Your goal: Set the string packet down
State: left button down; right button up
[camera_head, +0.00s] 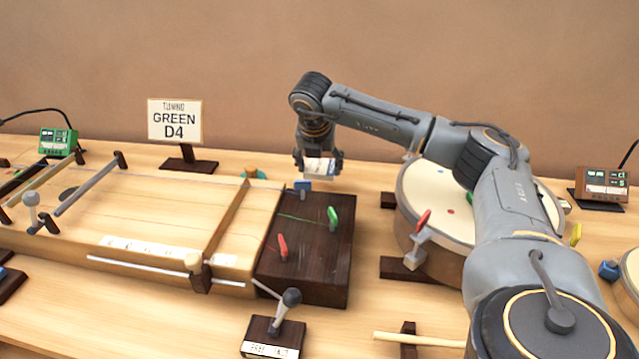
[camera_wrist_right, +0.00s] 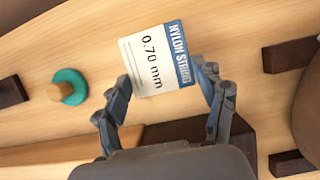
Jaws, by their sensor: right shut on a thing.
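The string packet (camera_wrist_right: 158,62) is a white card with a blue band, printed "NYLON STRING" and "0.70 mm". My right gripper (camera_wrist_right: 168,85) is shut on it in the right wrist view, with a finger at each side. In the head view the packet (camera_head: 320,167) shows between the fingers of the right gripper (camera_head: 319,163). It is held behind the dark block with the coloured pegs. The wrist view shows bare wood table beyond the packet. I cannot tell the exact gap to the table. My left gripper is not in view.
A long wooden string instrument (camera_head: 140,215) fills the left, with the dark peg block (camera_head: 320,270) at its end. A drum (camera_head: 425,200) stands at the right. A teal ring with a wooden knob (camera_wrist_right: 68,87) lies near the packet. A sign (camera_head: 174,121) reads "GREEN D4".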

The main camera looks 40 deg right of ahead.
aim_at(319, 178)
notch_tip(319, 178, down, 5)
jog(key=shift+r, duration=0.2)
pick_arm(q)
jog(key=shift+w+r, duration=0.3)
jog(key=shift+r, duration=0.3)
pick_arm(e)
jog(key=o, duration=1)
jog(key=shift+c, duration=0.2)
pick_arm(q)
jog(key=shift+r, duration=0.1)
